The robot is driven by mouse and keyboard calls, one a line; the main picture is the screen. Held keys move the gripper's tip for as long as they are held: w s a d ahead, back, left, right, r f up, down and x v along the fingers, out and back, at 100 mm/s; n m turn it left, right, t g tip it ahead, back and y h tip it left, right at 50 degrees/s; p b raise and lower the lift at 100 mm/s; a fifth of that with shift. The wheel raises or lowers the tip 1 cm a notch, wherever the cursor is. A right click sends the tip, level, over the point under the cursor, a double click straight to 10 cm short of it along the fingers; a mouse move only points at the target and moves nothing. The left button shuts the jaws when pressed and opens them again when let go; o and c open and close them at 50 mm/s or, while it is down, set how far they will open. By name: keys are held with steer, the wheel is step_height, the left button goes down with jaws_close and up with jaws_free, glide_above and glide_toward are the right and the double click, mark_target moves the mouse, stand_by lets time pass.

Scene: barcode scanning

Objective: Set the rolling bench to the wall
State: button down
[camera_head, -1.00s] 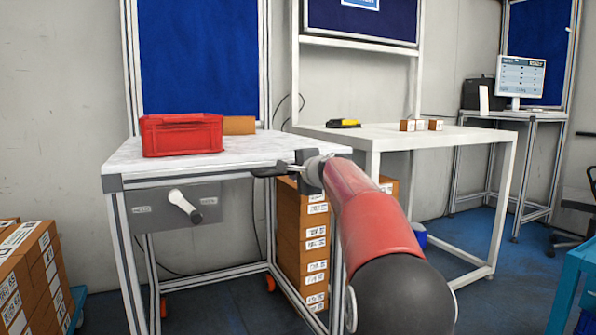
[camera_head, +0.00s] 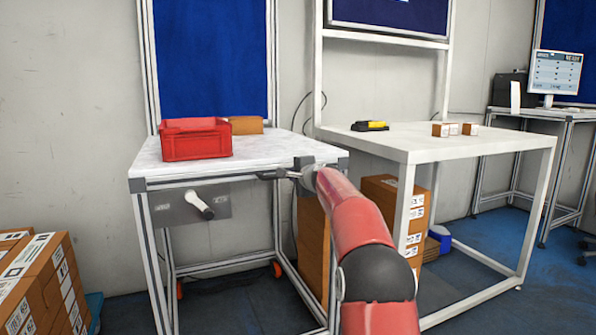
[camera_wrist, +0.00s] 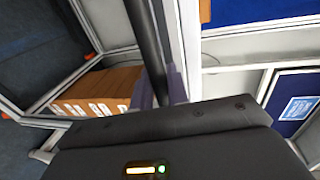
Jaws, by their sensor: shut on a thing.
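The rolling bench (camera_head: 185,172) stands at left centre in the head view, with a pale top, grey metal frame and red casters (camera_head: 277,269). A blue back panel (camera_head: 210,60) rises behind its top. A lever with a pale shaft and dark tip (camera_head: 198,204) sticks out from a grey plate at its front. Any gap between bench and wall is hidden.
A red crate (camera_head: 196,139) and a small carton (camera_head: 246,125) sit on the bench. A white table (camera_head: 470,137) stands to its right, with cartons (camera_head: 380,190) between and below. More cartons (camera_head: 40,285) stack at left. The pale wall (camera_head: 75,110) runs behind.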

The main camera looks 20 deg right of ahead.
steer(key=shift+w+r, duration=0.15)
steer(key=shift+w, duration=0.05)
stand_by(0.3)
steer(key=c, duration=1.4)
jaws_free()
steer(key=shift+w, duration=0.2)
steer(key=s+r+b, duration=0.1)
steer(key=s+b, duration=0.2)
steer(key=s, duration=0.4)
steer(key=shift+s+r, duration=0.15)
steer(key=shift+s, duration=0.2)
